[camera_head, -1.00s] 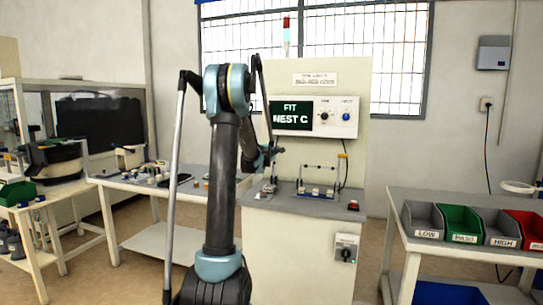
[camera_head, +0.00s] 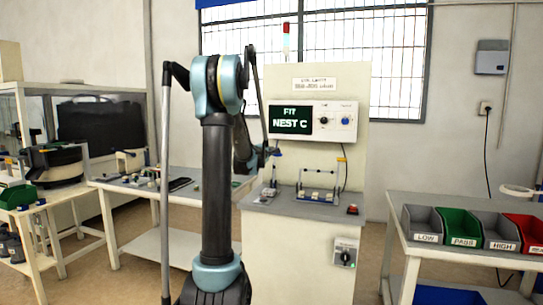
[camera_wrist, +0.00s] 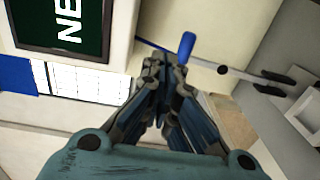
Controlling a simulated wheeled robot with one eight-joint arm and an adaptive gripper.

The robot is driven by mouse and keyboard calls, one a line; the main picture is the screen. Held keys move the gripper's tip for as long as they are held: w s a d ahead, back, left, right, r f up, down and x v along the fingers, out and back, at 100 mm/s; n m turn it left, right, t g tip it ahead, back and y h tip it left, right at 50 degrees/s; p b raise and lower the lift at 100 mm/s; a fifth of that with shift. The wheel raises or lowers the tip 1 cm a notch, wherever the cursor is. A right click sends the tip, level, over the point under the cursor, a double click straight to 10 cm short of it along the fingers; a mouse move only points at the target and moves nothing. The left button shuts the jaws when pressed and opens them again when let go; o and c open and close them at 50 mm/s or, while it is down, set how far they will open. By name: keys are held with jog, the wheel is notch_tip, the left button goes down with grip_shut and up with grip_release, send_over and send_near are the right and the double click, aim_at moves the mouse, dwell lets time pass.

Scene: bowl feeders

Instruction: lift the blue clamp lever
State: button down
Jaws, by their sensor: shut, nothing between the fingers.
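The blue clamp lever (camera_wrist: 187,46) shows in the wrist view as a rounded blue grip just beyond my fingertips, on a light rod running right. My gripper (camera_wrist: 165,68) is shut and empty, with its tips beside and just short of the blue grip. I cannot tell whether they touch it. In the head view, the lever's small blue tip (camera_head: 277,153) stands above the left side of the white station's top. My gripper is mostly hidden behind my arm there.
The display (camera_head: 291,120) reads "FIT NEST C" on the panel behind the lever. A nest fixture (camera_head: 319,193) and a red button (camera_head: 352,209) sit to the right on the station top. Labelled bins (camera_head: 462,226) stand on the right table.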

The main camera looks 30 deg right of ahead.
jog(key=s+a+r, duration=0.2)
jog(key=s+a, duration=0.1)
jog(key=a, duration=0.1)
jog(key=shift+s+a+r, duration=0.15)
jog(key=shift+s+a, duration=0.1)
jog(key=shift+s, duration=0.15)
